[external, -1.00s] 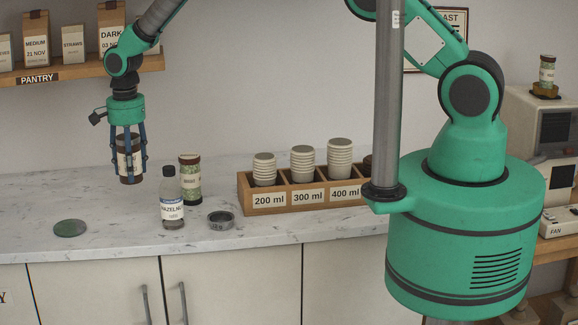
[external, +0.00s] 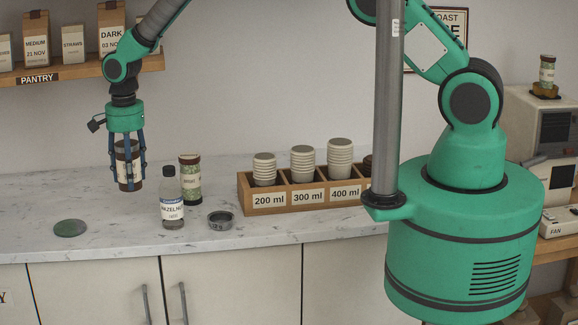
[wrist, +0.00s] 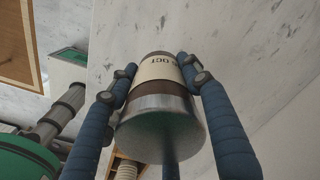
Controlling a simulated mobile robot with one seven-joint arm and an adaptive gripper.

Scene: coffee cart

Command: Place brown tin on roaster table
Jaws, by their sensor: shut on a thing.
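The brown tin (external: 128,171), with a pale label, is upright between the blue fingers of my gripper (external: 128,180), above the left part of the marble counter. I cannot tell whether its base touches the counter. The wrist view shows the tin (wrist: 152,88) with my gripper (wrist: 156,70) shut around its sides. A wooden table (external: 556,244) at the far right, partly hidden by my base, bears a boxy grey machine (external: 545,115) and appears to be the roaster table.
A hazelnut bottle (external: 172,209) and a green-filled jar (external: 190,185) stand right of the tin. A dark ring (external: 221,220), a green disc (external: 70,228) and a cup rack (external: 290,198) are on the counter (external: 110,243). The pantry shelf (external: 80,72) is above left.

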